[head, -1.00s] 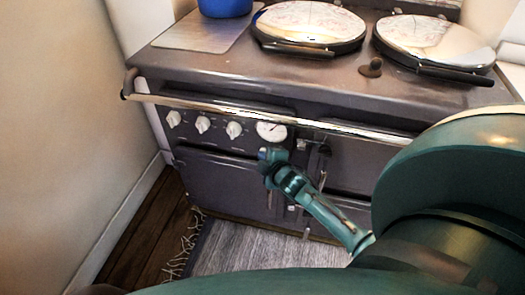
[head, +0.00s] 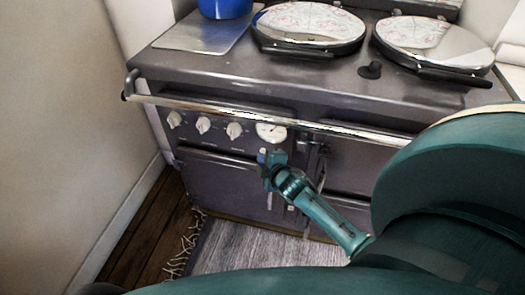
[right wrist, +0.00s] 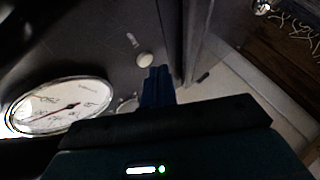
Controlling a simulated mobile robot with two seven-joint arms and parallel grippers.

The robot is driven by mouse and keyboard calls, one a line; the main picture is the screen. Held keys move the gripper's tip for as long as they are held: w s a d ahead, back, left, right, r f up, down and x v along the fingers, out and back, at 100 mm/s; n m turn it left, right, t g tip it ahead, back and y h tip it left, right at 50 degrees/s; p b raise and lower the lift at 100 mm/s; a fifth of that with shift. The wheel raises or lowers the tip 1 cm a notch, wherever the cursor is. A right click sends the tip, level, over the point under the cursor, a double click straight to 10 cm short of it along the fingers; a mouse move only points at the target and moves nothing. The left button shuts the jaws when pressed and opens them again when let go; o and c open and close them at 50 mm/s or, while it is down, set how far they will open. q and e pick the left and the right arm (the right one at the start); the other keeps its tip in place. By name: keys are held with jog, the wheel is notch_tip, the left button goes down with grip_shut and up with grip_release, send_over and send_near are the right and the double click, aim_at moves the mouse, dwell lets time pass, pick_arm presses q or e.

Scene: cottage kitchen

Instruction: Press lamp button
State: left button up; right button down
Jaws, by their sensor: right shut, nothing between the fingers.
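My right gripper (head: 268,157) is shut and empty, in front of the range cooker's front panel just below the round gauge (head: 270,131). In the right wrist view its closed blue fingertips (right wrist: 158,76) are close to a small pale round button (right wrist: 145,60) on the dark panel. This may be the lamp button; the marking beside it is too small to read. I cannot tell whether the fingertips touch it. The gauge also shows in the right wrist view (right wrist: 60,105), left of the fingers. In the head view the button does not show clearly. My left gripper is not in view.
The range cooker (head: 300,88) has a metal rail (head: 250,112) across its front, above the gripper. White knobs (head: 203,124) stand left of the gauge. Two round lids (head: 308,25) and a blue pot (head: 224,7) are on top. A grey rug (head: 265,250) lies below.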

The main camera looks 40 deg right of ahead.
jog(key=s+a, duration=0.2)
jog(key=s+a+p, duration=0.1)
jog(key=s+a, duration=0.1)
jog(key=shift+a, duration=0.25)
dwell(0.4)
dwell(0.4)
